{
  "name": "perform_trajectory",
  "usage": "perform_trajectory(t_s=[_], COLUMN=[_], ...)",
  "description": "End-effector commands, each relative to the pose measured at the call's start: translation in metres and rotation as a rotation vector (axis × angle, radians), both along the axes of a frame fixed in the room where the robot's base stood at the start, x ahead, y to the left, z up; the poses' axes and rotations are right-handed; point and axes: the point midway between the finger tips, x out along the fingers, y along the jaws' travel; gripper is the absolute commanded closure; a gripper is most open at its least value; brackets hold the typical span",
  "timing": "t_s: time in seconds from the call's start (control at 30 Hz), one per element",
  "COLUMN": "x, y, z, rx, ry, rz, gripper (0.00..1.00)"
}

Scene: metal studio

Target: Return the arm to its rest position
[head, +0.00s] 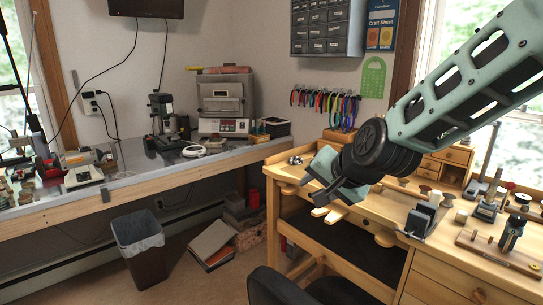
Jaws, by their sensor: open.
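My gripper (322,179) hangs at the end of my pale green arm, which comes in from the upper right. Its jaws are open and point down and to the left, with nothing visible between them. It is in front of the left end of the wooden jeweller's bench (375,225) and hides part of the bench top. Whether it touches the bench cannot be told from this view.
Several tools stand on the bench's right side, including a dark block (418,222). A long workbench (100,203) runs along the left wall. A bin (140,262) stands on the floor. A black chair (275,288) is in front. Room is clear left of the gripper.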

Motion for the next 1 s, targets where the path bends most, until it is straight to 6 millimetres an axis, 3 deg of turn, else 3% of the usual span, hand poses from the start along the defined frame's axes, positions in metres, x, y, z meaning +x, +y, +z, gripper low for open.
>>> perform_trajectory(t_s=[0.03, 0.17, 0.3, 0.43, 0.6, 1.0], x=[-0.035, -0.126, -0.217, -0.275, -0.309, -0.313], y=[0.012, 0.022, 0.006, -0.02, -0.042, -0.045], z=[-0.008, -0.032, -0.054, -0.066, -0.072, -0.072], rx=[-0.065, -0.255, -0.459, -0.607, -0.705, -0.716], ry=[0.044, 0.164, 0.282, 0.367, 0.427, 0.435], rz=[0.112, 0.418, 0.724, 0.933, 1.066, 1.082], gripper=[0.58, 0.58, 0.58, 0.58, 0.58, 0.58])
